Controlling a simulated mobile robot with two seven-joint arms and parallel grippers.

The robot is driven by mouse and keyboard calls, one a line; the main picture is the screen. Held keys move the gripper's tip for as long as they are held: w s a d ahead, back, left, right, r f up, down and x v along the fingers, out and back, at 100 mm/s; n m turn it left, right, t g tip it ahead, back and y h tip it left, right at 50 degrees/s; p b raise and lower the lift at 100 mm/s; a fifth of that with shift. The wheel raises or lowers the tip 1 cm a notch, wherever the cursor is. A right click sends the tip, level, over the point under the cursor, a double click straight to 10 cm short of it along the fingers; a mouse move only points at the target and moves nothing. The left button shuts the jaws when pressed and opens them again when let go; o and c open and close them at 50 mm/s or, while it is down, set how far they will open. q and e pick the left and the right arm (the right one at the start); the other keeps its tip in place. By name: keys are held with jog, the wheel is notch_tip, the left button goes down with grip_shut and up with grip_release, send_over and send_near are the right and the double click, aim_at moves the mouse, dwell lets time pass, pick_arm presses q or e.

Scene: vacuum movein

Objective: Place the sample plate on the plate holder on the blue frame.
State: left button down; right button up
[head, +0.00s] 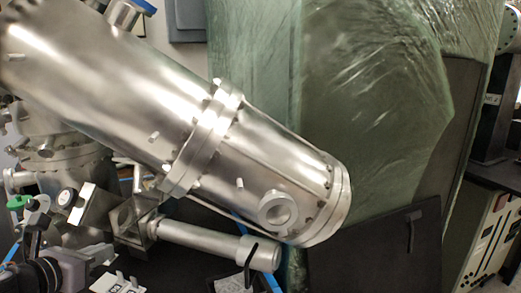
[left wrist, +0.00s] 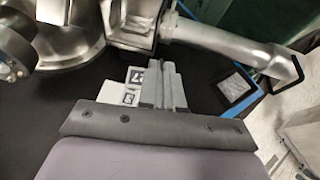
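My left gripper (left wrist: 165,85) shows in the left wrist view as two grey fingers close together, with nothing clearly visible between them. It also shows at the lower left of the head view (head: 125,280). White cards with black marks (left wrist: 134,80) show beside and behind the fingers; I cannot tell what they belong to. A small dark square with a shiny grey face (left wrist: 236,86) lies right of the fingers, by a blue frame edge (left wrist: 247,106). I cannot tell whether this square is the sample plate or the plate holder. My right gripper is out of view.
A large steel vacuum chamber (head: 265,150) slants across the head view above my left gripper. A steel tube (head: 205,240) runs below it. A black panel (head: 385,255) and a plastic-draped green block (head: 370,100) stand to the right. Pale floor (left wrist: 290,95) shows right of the frame.

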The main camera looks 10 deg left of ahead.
pick_arm(q)
jog(key=s+d+p, duration=0.2)
jog(key=d, duration=0.6)
jog(key=s+d+f+n+y+p, duration=0.1)
jog(key=s+d+p, duration=0.1)
jog(key=d, duration=0.5)
jog(key=shift+s+d, duration=0.35)
jog(key=shift+s, duration=0.4)
jog(key=shift+f, duration=0.1)
